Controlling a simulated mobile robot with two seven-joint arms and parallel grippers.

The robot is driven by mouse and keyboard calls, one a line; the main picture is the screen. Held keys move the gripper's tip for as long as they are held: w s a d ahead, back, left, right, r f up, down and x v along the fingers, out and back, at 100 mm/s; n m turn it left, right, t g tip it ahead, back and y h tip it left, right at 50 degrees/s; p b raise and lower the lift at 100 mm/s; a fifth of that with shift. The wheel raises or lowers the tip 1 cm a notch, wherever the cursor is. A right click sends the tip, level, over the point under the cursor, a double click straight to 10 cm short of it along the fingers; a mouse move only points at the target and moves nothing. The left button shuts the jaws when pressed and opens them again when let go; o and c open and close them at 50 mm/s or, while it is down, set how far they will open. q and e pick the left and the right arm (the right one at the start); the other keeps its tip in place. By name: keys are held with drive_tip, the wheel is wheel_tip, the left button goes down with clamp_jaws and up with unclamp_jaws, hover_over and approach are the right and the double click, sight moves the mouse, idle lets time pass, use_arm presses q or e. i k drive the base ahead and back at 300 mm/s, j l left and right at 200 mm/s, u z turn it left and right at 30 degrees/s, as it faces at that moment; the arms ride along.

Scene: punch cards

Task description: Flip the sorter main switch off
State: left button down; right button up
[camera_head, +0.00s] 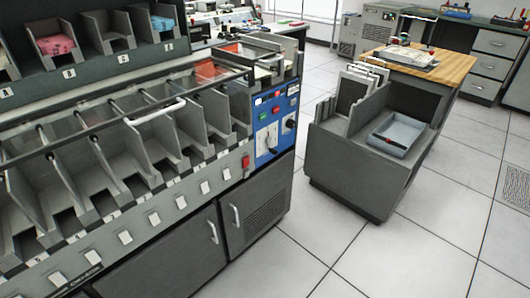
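The card sorter (120,190) fills the left side of the head view, with a row of empty grey pockets under a clear cover. Its blue control panel (272,128) is at the sorter's right end. The panel carries several small coloured buttons, a black knob (290,123) and a light plate with a dark lever (271,149). A red switch (246,162) sits on the front edge left of the panel. I cannot tell which control is the main switch, or its position. Neither of my grippers is in view.
A grey cart (345,165) with upright dividers and a blue-grey tray (398,134) stands right of the sorter. A wooden-topped table (450,66) is behind it. Cabinet doors with handles (237,215) are below the sorter. Tiled floor (410,255) is clear at front right.

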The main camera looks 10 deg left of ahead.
sight(246, 161)
drive_tip(key=i+l+u, duration=0.15)
drive_tip(key=i+l, duration=0.8)
drive_tip(key=l, duration=0.15)
